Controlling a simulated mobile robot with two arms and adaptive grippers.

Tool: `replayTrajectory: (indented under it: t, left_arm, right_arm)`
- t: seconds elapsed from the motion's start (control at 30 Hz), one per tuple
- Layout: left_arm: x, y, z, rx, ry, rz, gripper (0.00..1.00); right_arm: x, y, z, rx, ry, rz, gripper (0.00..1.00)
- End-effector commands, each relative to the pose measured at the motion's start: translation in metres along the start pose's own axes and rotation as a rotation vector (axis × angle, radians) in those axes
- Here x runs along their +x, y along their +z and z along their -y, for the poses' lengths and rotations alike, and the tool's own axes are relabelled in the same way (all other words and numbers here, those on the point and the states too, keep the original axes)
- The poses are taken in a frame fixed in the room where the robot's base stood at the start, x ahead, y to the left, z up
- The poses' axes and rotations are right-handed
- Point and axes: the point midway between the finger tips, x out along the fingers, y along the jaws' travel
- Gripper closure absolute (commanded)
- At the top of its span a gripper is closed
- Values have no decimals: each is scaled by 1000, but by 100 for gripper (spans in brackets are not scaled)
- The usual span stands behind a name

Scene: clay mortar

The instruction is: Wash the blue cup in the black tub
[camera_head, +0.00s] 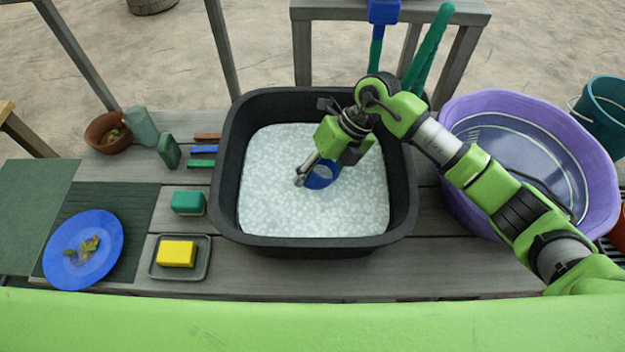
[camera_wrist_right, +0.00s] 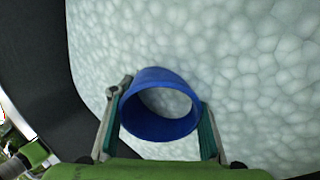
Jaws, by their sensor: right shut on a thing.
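The black tub (camera_head: 229,160) stands in the middle of the table, filled with pale foamy suds (camera_head: 270,190). The blue cup (camera_head: 322,178) is inside the tub at the suds, partly hidden by my right gripper (camera_head: 308,177) in the head view. In the right wrist view the cup (camera_wrist_right: 160,130) sits between the two fingers of my right gripper (camera_wrist_right: 160,118), which is shut on it. I look into the cup's open mouth there, with suds behind it. I cannot tell how deep the cup is in the suds. My left gripper is not in view.
A purple basin (camera_head: 462,115) holding plates stands right of the tub, under my right arm. Left are a yellow sponge (camera_head: 176,254) on a grey tray (camera_head: 203,270), a green sponge (camera_head: 188,203), a blue plate (camera_head: 105,235) with scraps and a brown pot (camera_head: 93,134).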

Motion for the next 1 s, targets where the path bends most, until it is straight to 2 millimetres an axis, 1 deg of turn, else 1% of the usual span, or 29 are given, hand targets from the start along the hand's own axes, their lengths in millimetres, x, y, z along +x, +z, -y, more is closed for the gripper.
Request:
replayTrajectory:
  t: [0.2,0.27,0.6,0.7,0.87,1.0]
  left_arm:
    - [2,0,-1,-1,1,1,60]
    - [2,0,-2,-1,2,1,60]
    - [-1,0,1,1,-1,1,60]
    - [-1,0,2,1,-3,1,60]
    - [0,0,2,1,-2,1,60]
    - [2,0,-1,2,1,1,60]
  right_arm:
    - [5,4,-9,-1,0,0,79]
    - [5,4,-9,-1,0,0,79]
    - [-5,-4,9,1,0,1,79]
    - [-6,-5,11,0,1,1,79]
    - [-3,-2,6,-2,2,0,79]
    - [2,2,-4,-2,2,0,79]
